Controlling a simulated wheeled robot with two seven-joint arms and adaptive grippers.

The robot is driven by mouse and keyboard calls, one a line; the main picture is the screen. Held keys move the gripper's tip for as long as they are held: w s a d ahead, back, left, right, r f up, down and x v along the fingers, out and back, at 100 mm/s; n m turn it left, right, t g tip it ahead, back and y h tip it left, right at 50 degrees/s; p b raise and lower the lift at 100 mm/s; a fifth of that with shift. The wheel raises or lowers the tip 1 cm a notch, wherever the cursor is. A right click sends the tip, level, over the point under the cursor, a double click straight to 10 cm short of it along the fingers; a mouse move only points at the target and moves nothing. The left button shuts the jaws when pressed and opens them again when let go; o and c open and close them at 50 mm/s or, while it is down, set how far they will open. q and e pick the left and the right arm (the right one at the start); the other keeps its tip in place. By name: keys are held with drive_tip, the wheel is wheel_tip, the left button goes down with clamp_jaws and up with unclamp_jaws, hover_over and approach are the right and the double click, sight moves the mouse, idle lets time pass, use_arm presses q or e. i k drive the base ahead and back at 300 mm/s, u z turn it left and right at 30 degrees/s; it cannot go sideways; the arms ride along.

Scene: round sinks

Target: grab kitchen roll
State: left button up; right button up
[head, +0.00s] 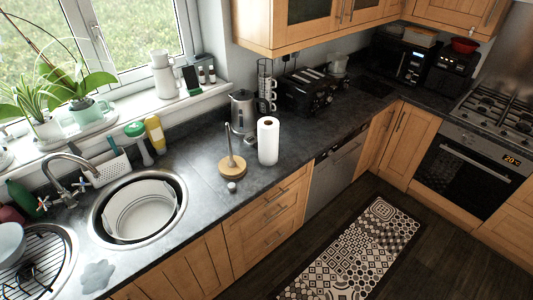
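The kitchen roll (268,141) is a white paper cylinder standing upright on the dark countertop (205,145), near its front edge. A holder with a round wooden base (233,168) and an upright rod stands empty just left of the roll, close to it. A small light knob-like piece (231,187) lies at the front of the base. Neither of my grippers shows in the head view.
A steel kettle (243,111) stands behind the roll. A mug rack (266,85) and a black toaster (311,93) are behind and to the right. A round sink (97,229) with a white tub (141,209) is left. A patterned rug (352,255) lies on the floor.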

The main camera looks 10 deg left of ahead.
sight(268, 128)
drive_tip(key=z, duration=0.15)
drive_tip(key=i, duration=0.6)
drive_tip(key=u, duration=0.65)
drive_tip(key=i, duration=0.5)
drive_tip(key=u, duration=0.5)
